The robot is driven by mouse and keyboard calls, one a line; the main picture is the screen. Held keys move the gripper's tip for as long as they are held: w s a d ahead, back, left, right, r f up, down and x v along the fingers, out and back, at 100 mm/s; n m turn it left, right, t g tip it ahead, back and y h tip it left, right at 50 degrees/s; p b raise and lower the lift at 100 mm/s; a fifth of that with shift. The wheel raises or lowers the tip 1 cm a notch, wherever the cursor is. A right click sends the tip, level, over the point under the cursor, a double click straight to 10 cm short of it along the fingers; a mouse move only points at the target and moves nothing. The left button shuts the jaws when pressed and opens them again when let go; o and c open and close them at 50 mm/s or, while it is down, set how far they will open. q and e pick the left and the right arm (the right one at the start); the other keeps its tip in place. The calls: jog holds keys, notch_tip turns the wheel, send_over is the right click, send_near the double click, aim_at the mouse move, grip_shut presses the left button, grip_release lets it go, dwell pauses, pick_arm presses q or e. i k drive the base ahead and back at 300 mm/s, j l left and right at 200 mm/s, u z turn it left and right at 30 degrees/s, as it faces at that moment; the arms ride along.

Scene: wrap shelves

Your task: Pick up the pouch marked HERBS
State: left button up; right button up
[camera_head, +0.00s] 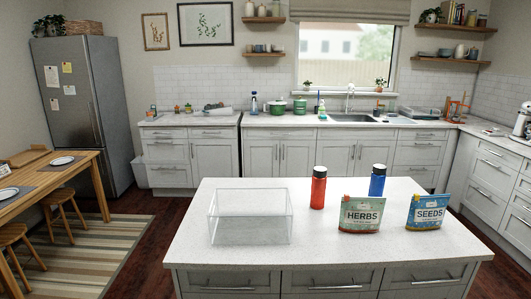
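The green pouch marked HERBS (361,214) stands upright near the middle right of the white island top. A blue pouch marked SEEDS (427,212) stands to its right, with a gap between them. A red bottle with a black cap (318,188) stands behind and left of the HERBS pouch. A blue bottle with a black cap (377,181) stands behind it to the right. A clear open box (250,217) sits on the left part of the island and looks empty. Neither of my grippers shows in the head view.
The island top (300,250) is clear along its front edge and between the clear box and the pouches. Dark floor separates it from the back counter (225,119). A wooden table (50,190) with stools stands at the far left.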

aim_at(360, 215)
jog(key=i+l, duration=0.3)
jog(key=l, duration=0.2)
jog(key=i+l, duration=0.3)
jog(key=l, duration=0.2)
